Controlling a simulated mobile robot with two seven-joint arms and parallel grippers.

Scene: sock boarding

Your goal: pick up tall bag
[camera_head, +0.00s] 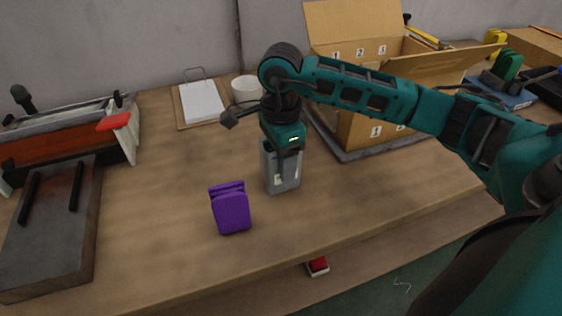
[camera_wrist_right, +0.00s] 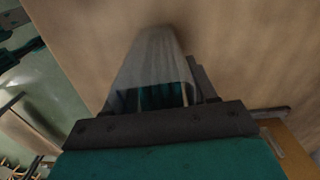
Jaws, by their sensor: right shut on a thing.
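The tall bag (camera_head: 283,178) is a narrow, greyish, see-through bag standing about upright at the middle of the wooden table. My right gripper (camera_head: 281,150) points down over it and is shut on its upper part. In the right wrist view the bag (camera_wrist_right: 155,60) stretches away from between the jaws, with something dark green and pale showing through it near the gripper (camera_wrist_right: 160,105). I cannot tell whether its bottom touches the table. My left gripper is in neither view.
A purple folded item (camera_head: 231,210) stands just left of the bag. Behind are a clipboard (camera_head: 199,103), a white cup (camera_head: 246,89) and an open cardboard box (camera_head: 352,45). A machine with a red handle (camera_head: 114,123) stands at left. The front middle of the table is clear.

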